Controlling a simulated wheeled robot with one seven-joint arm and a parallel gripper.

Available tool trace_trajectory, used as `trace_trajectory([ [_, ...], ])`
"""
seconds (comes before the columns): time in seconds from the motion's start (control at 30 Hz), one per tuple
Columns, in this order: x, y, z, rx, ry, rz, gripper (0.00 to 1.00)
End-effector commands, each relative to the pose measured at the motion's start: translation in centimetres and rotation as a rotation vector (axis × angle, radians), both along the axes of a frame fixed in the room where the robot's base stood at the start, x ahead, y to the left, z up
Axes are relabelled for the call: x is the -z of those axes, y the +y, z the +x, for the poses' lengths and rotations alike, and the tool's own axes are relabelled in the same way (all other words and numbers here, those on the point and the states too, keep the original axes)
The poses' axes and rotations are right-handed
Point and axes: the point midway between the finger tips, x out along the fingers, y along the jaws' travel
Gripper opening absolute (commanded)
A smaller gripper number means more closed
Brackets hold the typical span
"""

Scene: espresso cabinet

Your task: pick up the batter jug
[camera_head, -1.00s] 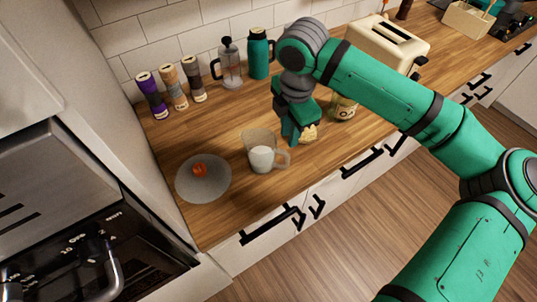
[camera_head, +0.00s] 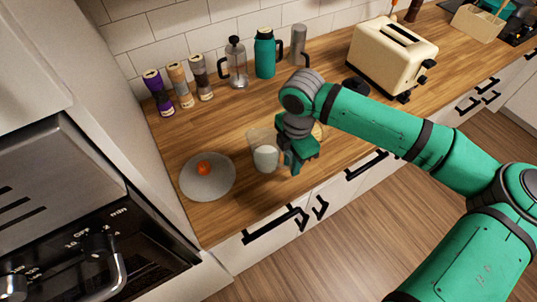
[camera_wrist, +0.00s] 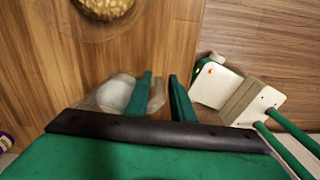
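The batter jug (camera_head: 265,157) is a clear jug holding white batter, upright on the wooden counter near its front edge. My gripper (camera_head: 291,164) is low at its right side, by the handle, and partly hides it. In the wrist view the jug (camera_wrist: 115,93) lies left of the fingers. Its clear handle shows between the two green fingertips (camera_wrist: 160,88). The fingers are apart, so the gripper is open. Whether either finger touches the handle cannot be told.
A grey plate (camera_head: 208,188) with an orange-red item (camera_head: 204,168) is left of the jug. Grinders (camera_head: 179,86), a French press (camera_head: 236,64), a teal flask (camera_head: 265,53) and a cream toaster (camera_head: 390,58) stand behind. A bowl of food (camera_wrist: 104,6) is near the gripper.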

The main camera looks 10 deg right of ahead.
Motion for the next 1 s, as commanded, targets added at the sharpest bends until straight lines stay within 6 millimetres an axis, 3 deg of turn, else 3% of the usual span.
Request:
trace_trajectory([
  [0.2,2.4,0.1,-0.1,0.0,0.0,0.0,0.22],
  [0.47,2.6,0.1,-0.1,0.0,0.0,0.001,0.22],
  [0.57,2.6,0.1,-0.1,0.0,0.0,0.001,0.0],
  [1.0,2.5,0.1,-0.1,0.0,-0.001,0.0,0.0],
])
